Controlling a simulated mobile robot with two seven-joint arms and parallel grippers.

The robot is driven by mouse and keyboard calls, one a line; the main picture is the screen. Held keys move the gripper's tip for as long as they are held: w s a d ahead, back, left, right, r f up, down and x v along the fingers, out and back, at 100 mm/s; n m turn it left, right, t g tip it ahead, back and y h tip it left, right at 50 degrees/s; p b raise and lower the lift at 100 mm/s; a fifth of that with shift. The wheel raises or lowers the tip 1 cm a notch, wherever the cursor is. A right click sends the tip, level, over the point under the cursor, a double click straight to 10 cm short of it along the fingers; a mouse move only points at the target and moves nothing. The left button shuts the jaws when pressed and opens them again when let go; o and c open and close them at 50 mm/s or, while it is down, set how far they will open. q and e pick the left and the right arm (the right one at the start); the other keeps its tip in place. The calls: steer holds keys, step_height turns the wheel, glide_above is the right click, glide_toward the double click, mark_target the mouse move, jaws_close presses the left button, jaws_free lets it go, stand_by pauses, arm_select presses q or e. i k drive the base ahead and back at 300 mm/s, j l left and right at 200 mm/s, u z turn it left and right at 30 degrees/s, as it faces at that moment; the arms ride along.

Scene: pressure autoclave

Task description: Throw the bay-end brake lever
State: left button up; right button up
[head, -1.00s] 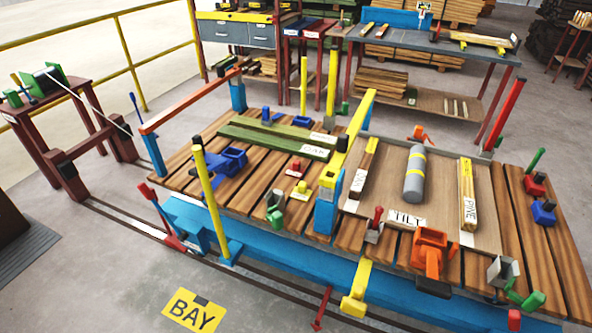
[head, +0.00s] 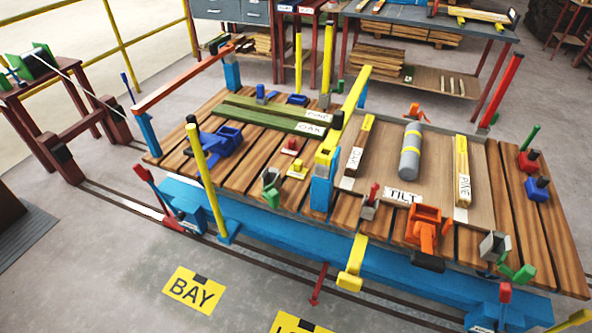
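A brake lever with a red grip (head: 141,173) stands at the near left end of the blue wheeled cart (head: 290,255), by the yellow BAY floor sign (head: 194,290). Its dark shaft leans up and to the left from a red foot at the floor rail. A similar lever with a red grip (head: 505,292) stands at the lower right of the cart, its foot cut off by the picture edge. Neither of my grippers is in view.
The cart's slatted wooden deck (head: 520,215) carries beams, clamps and a grey cylinder (head: 411,150). A yellow post (head: 205,180) rises right of the left lever. Floor rails (head: 115,203) run under the cart. The floor around the BAY sign is clear.

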mark_target(138, 168)
steer(key=i+j, duration=0.15)
steer(key=j, duration=0.25)
steer(key=i+j, duration=0.1)
steer(key=j, duration=0.35)
steer(key=i+j, duration=0.15)
steer(key=j, duration=0.25)
steer(key=i+j, duration=0.1)
steer(key=j, duration=0.3)
steer(key=i+j, duration=0.15)
steer(key=j, duration=0.25)
steer(key=i+j, duration=0.1)
steer(key=j, duration=0.35)
